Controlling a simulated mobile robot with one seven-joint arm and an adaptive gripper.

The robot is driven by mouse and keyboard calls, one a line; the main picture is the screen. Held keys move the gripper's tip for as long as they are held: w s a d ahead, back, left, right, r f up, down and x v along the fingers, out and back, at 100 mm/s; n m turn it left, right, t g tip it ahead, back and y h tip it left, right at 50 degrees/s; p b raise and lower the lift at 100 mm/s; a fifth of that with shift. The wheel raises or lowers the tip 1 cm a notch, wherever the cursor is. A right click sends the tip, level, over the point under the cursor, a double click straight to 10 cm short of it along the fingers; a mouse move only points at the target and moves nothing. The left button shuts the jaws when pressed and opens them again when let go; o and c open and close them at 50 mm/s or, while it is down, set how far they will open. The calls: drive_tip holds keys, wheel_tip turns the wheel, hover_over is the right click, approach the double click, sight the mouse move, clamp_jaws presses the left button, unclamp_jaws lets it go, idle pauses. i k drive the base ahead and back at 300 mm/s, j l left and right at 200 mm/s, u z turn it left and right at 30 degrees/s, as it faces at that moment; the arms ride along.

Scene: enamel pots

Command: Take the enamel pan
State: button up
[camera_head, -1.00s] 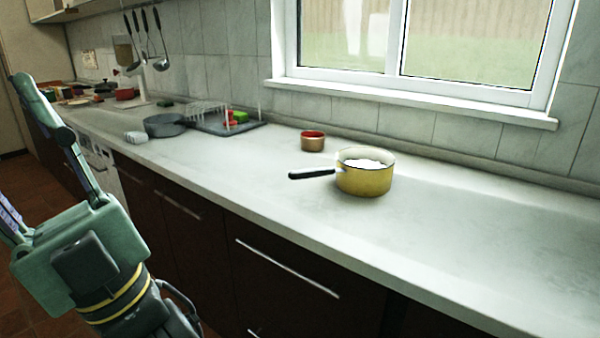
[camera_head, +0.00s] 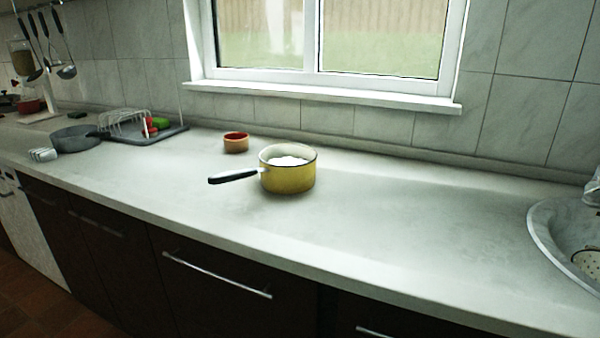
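A yellow enamel pan (camera_head: 288,179) with a dark rim stands upright on the pale countertop (camera_head: 400,237), near the middle of the view. Its black handle (camera_head: 233,177) points left. Something white shows inside it. My gripper is not in view, and no part of my arm shows now.
A small ramekin (camera_head: 236,144) with a red inside stands behind and left of the pan. A grey frying pan (camera_head: 76,138) and a dish rack on a dark tray (camera_head: 150,135) are farther left. A round sink (camera_head: 545,235) is at the right. The counter between pan and sink is clear.

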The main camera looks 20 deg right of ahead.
sight(284, 168)
drive_tip(key=k+l, duration=0.1)
drive_tip(key=l, duration=1.05)
drive_tip(key=i+l+u, duration=0.1)
drive_tip(key=u, duration=0.3)
drive_tip(key=i+l+u, duration=0.15)
drive_tip(key=u, duration=0.3)
drive_tip(key=i, duration=0.05)
